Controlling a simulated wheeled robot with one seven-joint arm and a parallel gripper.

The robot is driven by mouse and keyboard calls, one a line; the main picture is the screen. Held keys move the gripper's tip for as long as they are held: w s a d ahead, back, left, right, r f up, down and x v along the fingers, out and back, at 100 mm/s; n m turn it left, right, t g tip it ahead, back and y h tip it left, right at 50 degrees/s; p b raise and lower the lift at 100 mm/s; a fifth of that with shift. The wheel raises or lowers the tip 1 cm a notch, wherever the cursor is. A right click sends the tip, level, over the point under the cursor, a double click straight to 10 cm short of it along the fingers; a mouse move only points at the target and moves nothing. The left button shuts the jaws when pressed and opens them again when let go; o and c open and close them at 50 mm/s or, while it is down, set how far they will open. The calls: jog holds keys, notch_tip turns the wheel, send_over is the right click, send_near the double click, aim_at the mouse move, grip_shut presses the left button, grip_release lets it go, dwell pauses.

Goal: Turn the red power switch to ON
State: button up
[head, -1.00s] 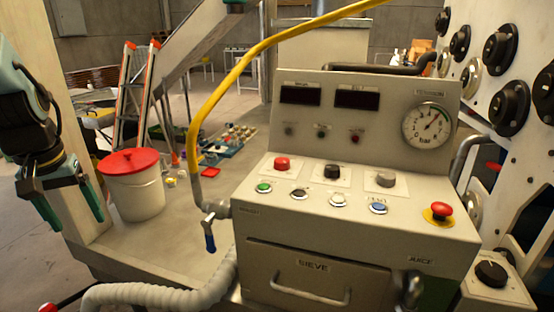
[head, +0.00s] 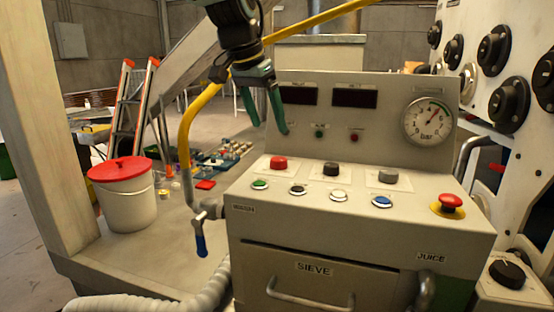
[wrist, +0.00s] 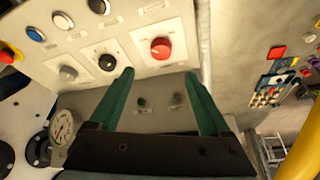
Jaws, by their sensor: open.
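The red power switch (head: 278,163) is a round red knob on a pale plate, at the left of the upper row on the sloping control panel (head: 330,215). It also shows in the wrist view (wrist: 160,48), just beyond the fingertips and roughly midway between them. My gripper (head: 269,126) has green fingers and is open and empty. It hangs above and slightly left of the red switch, apart from it. The fingers also frame the wrist view (wrist: 159,75). The lettering around the switch is too small to read.
A black knob (head: 331,168) and a grey knob (head: 388,176) stand right of the switch. A row of push buttons lies in front, with a red emergency stop (head: 450,203) at right. The upright display panel (head: 390,120) rises behind. A yellow hose (head: 190,125) arches at left.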

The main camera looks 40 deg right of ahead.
aim_at(279, 159)
jog(key=p+x, duration=0.2)
jog(key=x, duration=0.8)
jog(key=shift+a+f, duration=0.1)
jog(key=shift+c, duration=0.2)
grip_shut()
